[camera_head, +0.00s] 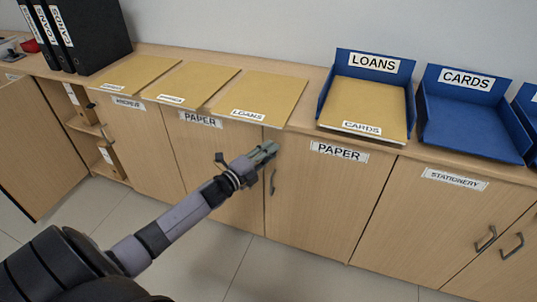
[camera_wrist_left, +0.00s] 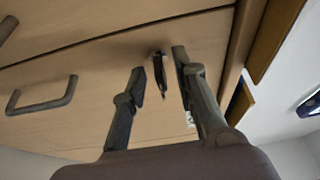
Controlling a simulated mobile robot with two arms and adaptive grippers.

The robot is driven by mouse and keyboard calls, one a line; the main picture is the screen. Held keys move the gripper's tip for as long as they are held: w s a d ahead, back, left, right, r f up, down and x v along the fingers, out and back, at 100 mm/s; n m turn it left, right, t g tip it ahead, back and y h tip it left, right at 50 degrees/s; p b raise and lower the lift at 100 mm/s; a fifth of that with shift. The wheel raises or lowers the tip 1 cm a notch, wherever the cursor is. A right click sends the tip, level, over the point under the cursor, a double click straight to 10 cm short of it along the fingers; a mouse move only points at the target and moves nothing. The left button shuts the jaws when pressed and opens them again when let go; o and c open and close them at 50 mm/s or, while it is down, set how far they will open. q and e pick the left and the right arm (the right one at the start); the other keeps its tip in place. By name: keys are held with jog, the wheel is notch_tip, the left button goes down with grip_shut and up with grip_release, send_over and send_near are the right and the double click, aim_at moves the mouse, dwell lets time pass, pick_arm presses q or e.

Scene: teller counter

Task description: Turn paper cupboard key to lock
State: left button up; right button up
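The paper cupboard has two light wood doors, the left one (camera_head: 200,150) and the right one (camera_head: 320,200), each with a PAPER label. A grey handle (camera_head: 273,182) is on the right door and also shows in the left wrist view (camera_wrist_left: 42,97). My left gripper (camera_head: 268,150) is in front of the upper part of the doors, near the seam, and hides what is behind it. In the left wrist view, its fingers (camera_wrist_left: 158,62) are apart. A small dark key (camera_wrist_left: 158,70) shows between them; I cannot tell whether either finger touches it. My right gripper is out of view.
The countertop above holds brown folders (camera_head: 263,98), a blue LOANS tray (camera_head: 368,65) and a blue CARDS tray (camera_head: 463,110). A folder overhangs the edge above my gripper. At the left, a cupboard door (camera_head: 30,145) stands open. The floor (camera_head: 190,255) in front is clear.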

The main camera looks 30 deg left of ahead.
pick_arm(q)
grip_shut()
dwell(0.3)
dwell(0.3)
